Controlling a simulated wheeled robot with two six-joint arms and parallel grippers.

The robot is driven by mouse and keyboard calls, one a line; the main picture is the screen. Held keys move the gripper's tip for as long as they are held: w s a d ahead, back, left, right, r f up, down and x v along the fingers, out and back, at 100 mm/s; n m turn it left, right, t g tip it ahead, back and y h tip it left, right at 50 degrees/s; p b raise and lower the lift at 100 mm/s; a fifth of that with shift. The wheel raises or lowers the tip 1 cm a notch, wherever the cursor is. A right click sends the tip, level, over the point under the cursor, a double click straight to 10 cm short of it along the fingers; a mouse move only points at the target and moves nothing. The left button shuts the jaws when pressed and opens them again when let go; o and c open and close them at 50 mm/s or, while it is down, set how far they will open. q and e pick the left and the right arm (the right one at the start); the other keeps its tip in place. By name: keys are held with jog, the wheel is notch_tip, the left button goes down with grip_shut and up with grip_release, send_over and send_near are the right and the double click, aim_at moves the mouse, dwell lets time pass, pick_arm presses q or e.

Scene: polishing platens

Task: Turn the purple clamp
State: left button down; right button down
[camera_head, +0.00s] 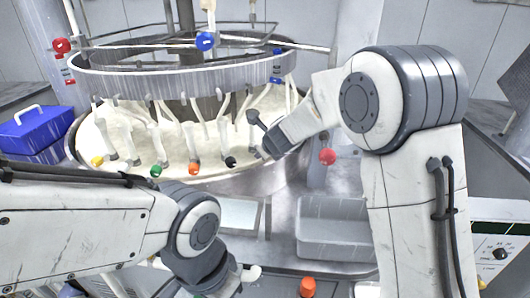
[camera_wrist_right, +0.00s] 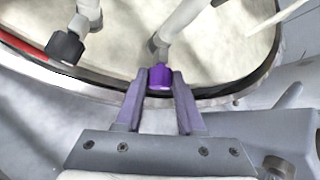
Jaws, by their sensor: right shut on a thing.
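The purple clamp (camera_wrist_right: 159,78) is a small purple knob at the end of a pale arm, by the rim of the round vat, in the right wrist view. My right gripper (camera_wrist_right: 157,88) has its two fingers on either side of it and is shut on it. In the head view my right gripper (camera_head: 270,143) reaches down-left to the vat's right rim, and the purple clamp is hidden there. My left arm comes in from the left below the vat; its gripper end (camera_head: 246,276) is low in the picture and its fingers cannot be made out clearly.
The vat (camera_head: 105,172) of pale slurry carries several coloured clamps: yellow (camera_head: 97,161), green (camera_head: 156,171), orange (camera_head: 194,168) and black (camera_head: 230,162). A red knob (camera_head: 327,156) is right of my gripper. A blue toolbox (camera_head: 36,130) stands left, a grey tray (camera_head: 335,228) below.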

dwell(0.3)
jog(key=c, duration=0.5)
grip_release()
jog(key=shift+s+r, duration=0.1)
jog(key=shift+p+v, duration=1.65)
jog(key=shift+v, duration=3.45)
jog(key=shift+s+a, duration=0.1)
